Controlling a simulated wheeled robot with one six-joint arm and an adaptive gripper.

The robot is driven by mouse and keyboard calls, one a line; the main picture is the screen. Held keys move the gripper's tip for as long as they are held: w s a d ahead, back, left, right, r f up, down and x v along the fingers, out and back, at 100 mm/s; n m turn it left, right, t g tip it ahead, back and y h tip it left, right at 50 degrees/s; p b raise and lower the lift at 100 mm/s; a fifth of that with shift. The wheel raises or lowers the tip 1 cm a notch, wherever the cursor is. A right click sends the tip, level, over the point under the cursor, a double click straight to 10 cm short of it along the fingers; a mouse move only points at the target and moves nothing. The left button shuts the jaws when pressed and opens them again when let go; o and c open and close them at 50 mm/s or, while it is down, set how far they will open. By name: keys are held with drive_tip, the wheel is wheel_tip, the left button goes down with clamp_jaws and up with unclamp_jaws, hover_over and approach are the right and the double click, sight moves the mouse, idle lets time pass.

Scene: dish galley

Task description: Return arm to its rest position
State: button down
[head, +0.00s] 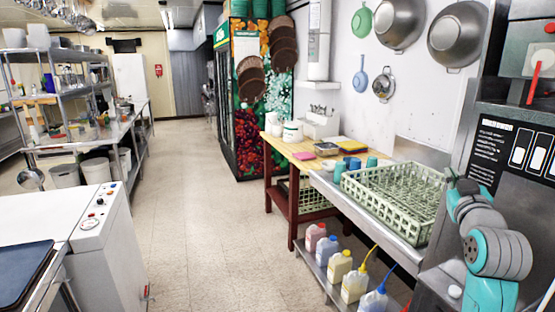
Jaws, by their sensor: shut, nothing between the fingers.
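My arm (478,215), grey with teal joint caps, stands at the lower right in the head view. It reaches up and away from me beside the right end of the green dish rack (385,215). Its far end shows small near the rack's back right corner, in front of the dark machine. I cannot make out any gripper fingers there. Whether the arm touches the rack cannot be told.
The rack sits on a steel counter (325,183) with teal cups (372,163) at its left. Several bottles (355,283) stand on the shelf below. A dark machine (515,150) rises at the right. A white machine (100,225) stands at left. The tiled floor (200,215) between is clear.

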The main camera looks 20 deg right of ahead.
drive_tip(key=s+a+f+y, duration=0.1)
drive_tip(key=a+f+y, duration=0.1)
drive_tip(key=a+f, duration=0.6)
drive_tip(key=s+a+f+y, duration=0.1)
drive_tip(key=a+f, duration=0.3)
drive_tip(key=f, duration=0.8)
drive_tip(key=s+a+f+n+y, duration=0.1)
drive_tip(key=s+a+f+y, duration=0.1)
drive_tip(key=s+a+f, duration=1)
drive_tip(key=s+a+f+y, duration=0.3)
drive_tip(key=s+a+f, duration=0.45)
drive_tip(key=s, duration=0.45)
drive_tip(key=s+a+g+y, duration=0.1)
drive_tip(key=s+a, duration=0.1)
drive_tip(key=s, duration=0.6)
drive_tip(key=s+a+r+n+y, duration=0.1)
drive_tip(key=s+a, duration=0.1)
drive_tip(key=s, duration=0.6)
drive_tip(key=shift+a+n+g, duration=0.25)
drive_tip(key=shift+n+g, duration=0.05)
drive_tip(key=shift+g, duration=0.1)
